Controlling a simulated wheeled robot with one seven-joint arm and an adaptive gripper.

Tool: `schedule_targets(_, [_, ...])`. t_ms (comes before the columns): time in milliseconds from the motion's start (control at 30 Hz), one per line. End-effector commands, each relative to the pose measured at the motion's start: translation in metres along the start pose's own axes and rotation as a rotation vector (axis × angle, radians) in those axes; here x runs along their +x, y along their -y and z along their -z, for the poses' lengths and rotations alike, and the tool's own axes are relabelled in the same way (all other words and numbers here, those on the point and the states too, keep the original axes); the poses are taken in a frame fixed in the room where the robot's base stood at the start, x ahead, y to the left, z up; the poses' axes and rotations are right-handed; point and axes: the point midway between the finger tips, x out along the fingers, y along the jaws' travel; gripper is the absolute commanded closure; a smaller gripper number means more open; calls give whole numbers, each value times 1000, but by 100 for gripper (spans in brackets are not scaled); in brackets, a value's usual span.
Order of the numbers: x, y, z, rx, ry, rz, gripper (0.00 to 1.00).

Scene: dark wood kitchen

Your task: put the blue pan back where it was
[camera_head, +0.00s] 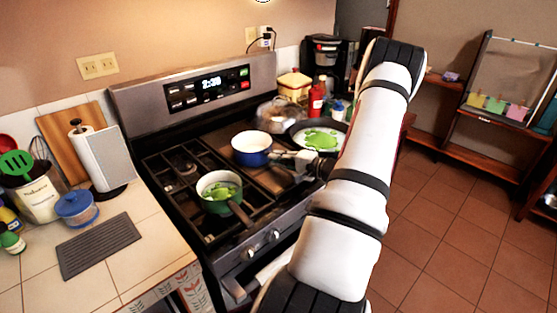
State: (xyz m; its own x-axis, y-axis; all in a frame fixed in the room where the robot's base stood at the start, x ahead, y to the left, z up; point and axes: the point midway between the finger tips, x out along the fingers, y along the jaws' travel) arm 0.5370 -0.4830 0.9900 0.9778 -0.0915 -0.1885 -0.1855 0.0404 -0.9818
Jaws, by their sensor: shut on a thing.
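The blue pan (252,151) is a small pot with a blue outside and a pale inside. It is over the middle of the stove top (178,163); I cannot tell whether it rests on the surface or is slightly above it. My gripper (277,156) is at the pan's right side, shut on it where its handle would be. The handle is hidden by the gripper. My arm comes in from the lower right and covers part of the stove's right side.
A green pot (216,190) with green contents stands on the front left burner. A frying pan (318,138) with green food is right of my gripper. A glass-like lidded pot (278,115) stands behind. The counter (150,245) is at left.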

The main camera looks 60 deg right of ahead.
Motion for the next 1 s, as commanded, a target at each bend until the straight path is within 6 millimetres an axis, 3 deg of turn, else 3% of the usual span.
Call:
schedule_targets(167, [0,0,0,0,1,3,100])
schedule_targets(200, [0,-2,0,1,0,0,80])
schedule_targets(267, [0,-2,0,1,0,0,67])
schedule_targets(667, [-1,0,0,1,-1,-1,67])
schedule_targets(1000, [-63,0,0,3,-3,-2,67])
